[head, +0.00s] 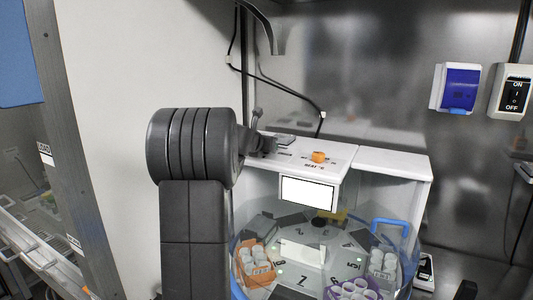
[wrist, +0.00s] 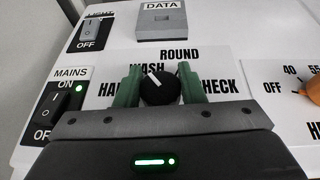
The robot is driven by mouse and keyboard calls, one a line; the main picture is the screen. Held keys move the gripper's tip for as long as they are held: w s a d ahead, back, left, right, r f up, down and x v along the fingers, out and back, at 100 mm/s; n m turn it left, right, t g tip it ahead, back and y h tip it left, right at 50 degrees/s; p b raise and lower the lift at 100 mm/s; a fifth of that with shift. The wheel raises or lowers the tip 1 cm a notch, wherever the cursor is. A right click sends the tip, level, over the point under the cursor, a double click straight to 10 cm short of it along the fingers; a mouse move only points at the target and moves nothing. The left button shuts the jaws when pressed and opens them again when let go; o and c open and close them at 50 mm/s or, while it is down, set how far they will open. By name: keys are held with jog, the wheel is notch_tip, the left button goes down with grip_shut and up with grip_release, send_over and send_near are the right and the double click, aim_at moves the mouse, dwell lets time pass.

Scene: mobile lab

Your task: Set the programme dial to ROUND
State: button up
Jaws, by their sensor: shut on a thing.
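The programme dial (wrist: 160,93) is a round black knob with a white pointer line. In the wrist view the pointer is tilted up and left, toward the WASH label (wrist: 147,65). The ROUND label (wrist: 179,54) is above and slightly right of the dial, and CHECK is to its right. A label at left beginning "HA" is partly hidden by a finger. My gripper (wrist: 159,80) has its green fingers on both sides of the dial and is shut on it. In the head view my gripper (head: 264,146) is over the white machine top (head: 335,150); the dial cannot be made out there.
In the wrist view a lit MAINS switch (wrist: 48,110), a LIGHT switch (wrist: 90,32), a grey DATA cover (wrist: 161,22) and an orange heat knob (wrist: 311,86) surround the dial. Below the panel, a clear-walled chamber holds an orange rack (head: 257,275) and a purple rack (head: 350,291).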

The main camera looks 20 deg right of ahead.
jog(key=m+g+h+p, duration=0.2)
jog(key=m+g, duration=0.1)
jog(key=shift+r+m+g, duration=0.3)
jog(key=m+g+h+p, duration=0.1)
jog(key=m+g+p, duration=0.1)
jog(key=p, duration=0.1)
jog(key=m+g+p, duration=0.2)
jog(key=g+p, duration=0.1)
jog(key=p, duration=0.1)
jog(key=shift+r+m+h, duration=0.2)
jog(key=shift+m+h, duration=0.1)
jog(key=shift+h, duration=0.1)
jog(key=m+g+p, duration=0.2)
jog(key=p, duration=0.2)
jog(key=shift+s+f+g, duration=0.1)
jog(key=shift+f+g, duration=0.05)
jog(key=shift+g, duration=0.15)
jog(key=shift+f+m+g, duration=0.2)
jog(key=shift+m+g, duration=0.8)
jog(key=shift+g, duration=0.1)
jog(key=shift+s, duration=0.1)
jog(key=o, duration=1)
jog(key=shift+f, duration=0.1)
